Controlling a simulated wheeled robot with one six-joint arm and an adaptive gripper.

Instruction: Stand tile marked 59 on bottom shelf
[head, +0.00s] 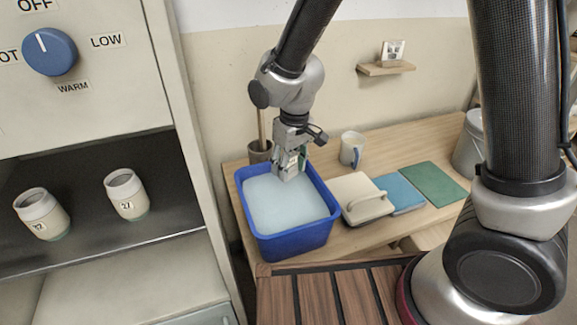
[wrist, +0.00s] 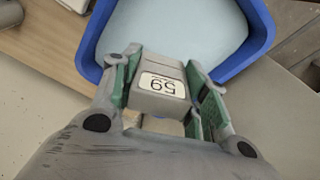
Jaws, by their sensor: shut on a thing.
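A pale tile marked 59 (wrist: 158,92) is between the green-padded fingers of my gripper (wrist: 163,88) in the wrist view, its number upside down. In the head view my gripper (head: 291,168) points down at the back of a blue tub (head: 296,242) filled with pale blue liquid (head: 287,205). The tile's lower end is hard to make out there; I cannot tell whether it touches the liquid. A small wooden wall shelf (head: 372,70) holds a small upright picture-like piece (head: 393,51). I cannot tell whether this is the bottom shelf.
Two cups, one marked 27 (head: 126,195) and one with an unclear number (head: 42,214), stand in the dark cabinet bay at left. A mug (head: 351,149), a lidded pale box (head: 357,196), and blue (head: 399,192) and green (head: 434,184) boards are right of the tub.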

